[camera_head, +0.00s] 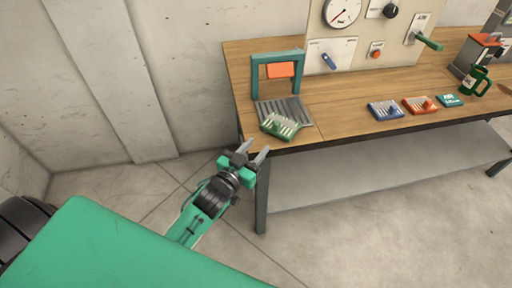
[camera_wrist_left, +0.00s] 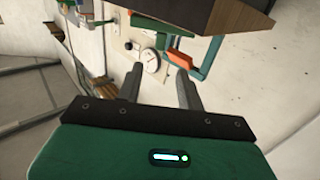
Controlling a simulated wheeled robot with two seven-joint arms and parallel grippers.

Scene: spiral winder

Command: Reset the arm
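My left gripper (camera_head: 254,152) is in front of the left front corner of the wooden workbench (camera_head: 345,88) in the head view. Its two grey fingers are spread apart and nothing is between them. In the left wrist view my left gripper (camera_wrist_left: 158,90) also shows with its fingers apart and empty. The green tray of pale pieces (camera_head: 280,126) lies near the bench's front left edge, just beyond the fingers and apart from them. My right gripper is not in view.
A teal frame with an orange flap (camera_head: 279,70) and a ribbed grey plate (camera_head: 285,110) stand behind the green tray. A panel with a gauge (camera_head: 342,12) and controls rises at the back. Blue (camera_head: 385,110) and orange (camera_head: 420,105) trays and a green mug (camera_head: 476,82) are further right. The floor left of the bench is clear.

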